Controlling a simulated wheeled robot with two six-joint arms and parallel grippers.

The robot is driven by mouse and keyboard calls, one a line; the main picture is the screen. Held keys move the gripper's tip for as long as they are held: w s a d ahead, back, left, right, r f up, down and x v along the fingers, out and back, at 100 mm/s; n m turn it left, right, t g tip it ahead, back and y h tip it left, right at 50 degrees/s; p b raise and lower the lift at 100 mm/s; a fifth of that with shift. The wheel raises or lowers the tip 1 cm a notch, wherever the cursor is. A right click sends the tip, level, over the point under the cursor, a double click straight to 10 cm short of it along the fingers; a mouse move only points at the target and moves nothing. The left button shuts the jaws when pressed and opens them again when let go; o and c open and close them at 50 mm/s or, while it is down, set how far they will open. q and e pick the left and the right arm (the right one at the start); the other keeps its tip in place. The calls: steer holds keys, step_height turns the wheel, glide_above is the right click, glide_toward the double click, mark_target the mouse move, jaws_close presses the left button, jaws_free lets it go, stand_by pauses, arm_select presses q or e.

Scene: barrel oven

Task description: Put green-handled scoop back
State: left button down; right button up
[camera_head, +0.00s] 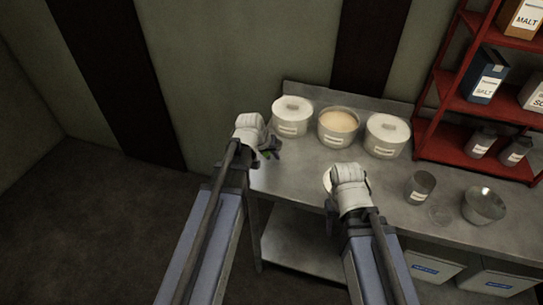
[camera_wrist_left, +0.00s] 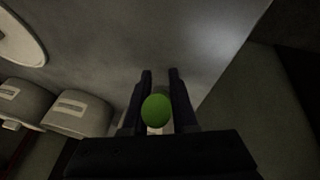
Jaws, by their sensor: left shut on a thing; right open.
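The green-handled scoop shows in the left wrist view as a round green handle end (camera_wrist_left: 156,110) between the two fingers. My left gripper (camera_wrist_left: 160,88) is shut on this handle. In the head view my left gripper (camera_head: 270,150) is at the left end of the metal table, with a bit of green handle (camera_head: 264,154) beside it. The scoop's bowl is mostly hidden. My right gripper (camera_head: 335,208) is open near the table's front edge, its fingers partly hidden by its own wrist.

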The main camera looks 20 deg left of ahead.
arm_select(q)
steer(key=c, duration=0.7)
jaws_free()
steer(key=shift+f, duration=0.1)
steer(key=shift+s+r+p, duration=0.2)
steer(key=shift+r+p, duration=0.45)
steer(key=p+v, duration=1)
steer(key=v, duration=0.1)
steer(key=s+d+f+m+g+y, duration=0.2)
steer(key=s+d+m+g, duration=0.3)
steer(key=s+d, duration=1)
steer(key=shift+m+y, duration=0.3)
steer(key=shift+y, duration=0.3)
